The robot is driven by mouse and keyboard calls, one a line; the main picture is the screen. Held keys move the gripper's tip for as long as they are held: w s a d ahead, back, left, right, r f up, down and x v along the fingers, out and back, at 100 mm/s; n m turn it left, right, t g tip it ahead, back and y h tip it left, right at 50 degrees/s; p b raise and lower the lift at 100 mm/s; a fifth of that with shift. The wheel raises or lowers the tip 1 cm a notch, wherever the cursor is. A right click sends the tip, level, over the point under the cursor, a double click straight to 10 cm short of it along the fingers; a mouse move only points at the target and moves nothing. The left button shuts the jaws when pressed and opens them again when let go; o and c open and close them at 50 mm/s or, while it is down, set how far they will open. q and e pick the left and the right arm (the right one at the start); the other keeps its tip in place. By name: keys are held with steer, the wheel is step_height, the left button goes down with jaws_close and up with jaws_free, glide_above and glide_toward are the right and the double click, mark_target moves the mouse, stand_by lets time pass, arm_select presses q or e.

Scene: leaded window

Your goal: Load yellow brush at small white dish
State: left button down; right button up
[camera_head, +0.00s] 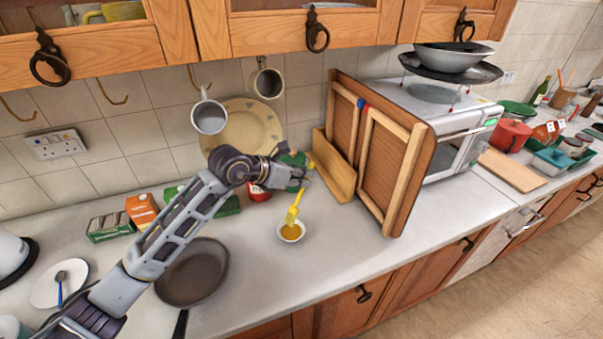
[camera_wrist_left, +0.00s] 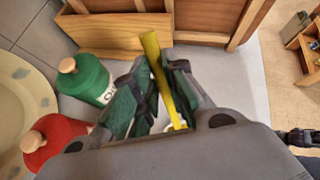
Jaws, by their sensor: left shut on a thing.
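My left gripper (camera_head: 301,181) is shut on the yellow brush (camera_head: 293,211) and holds it above the counter. The brush slants down, and its lower end is at the small white dish (camera_head: 291,238), overlapping the orange-brown contents. I cannot tell how deep it reaches. In the left wrist view, the brush (camera_wrist_left: 158,75) runs between the gripper's green-padded fingers (camera_wrist_left: 160,84). The dish is mostly hidden there, with only a pale bit of it behind the gripper.
A wooden panelled piece (camera_head: 386,160) stands close right of the dish. A dark pan (camera_head: 193,272) lies to the left. Green (camera_wrist_left: 88,80) and red (camera_wrist_left: 55,138) bottles stand beside the gripper, near a plate (camera_head: 240,132). The counter in front of the dish is clear.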

arm_select(q)
steer(key=shift+f+b, duration=0.65)
steer(key=shift+f, duration=0.95)
arm_select(e)
steer(key=shift+d+f, duration=0.15)
steer(key=shift+f, duration=0.65)
arm_select(q)
steer(key=shift+f+b, duration=0.4)
steer(key=shift+f, duration=0.15)
arm_select(e)
steer(key=shift+f, duration=0.35)
arm_select(q)
steer(key=shift+r, duration=0.15)
steer(key=shift+r+p, duration=1.7)
steer(key=shift+r, duration=1.7)
arm_select(e)
steer(key=shift+r, duration=1.75)
arm_select(q)
steer(key=shift+s, duration=0.1)
arm_select(e)
steer(key=shift+s, duration=0.1)
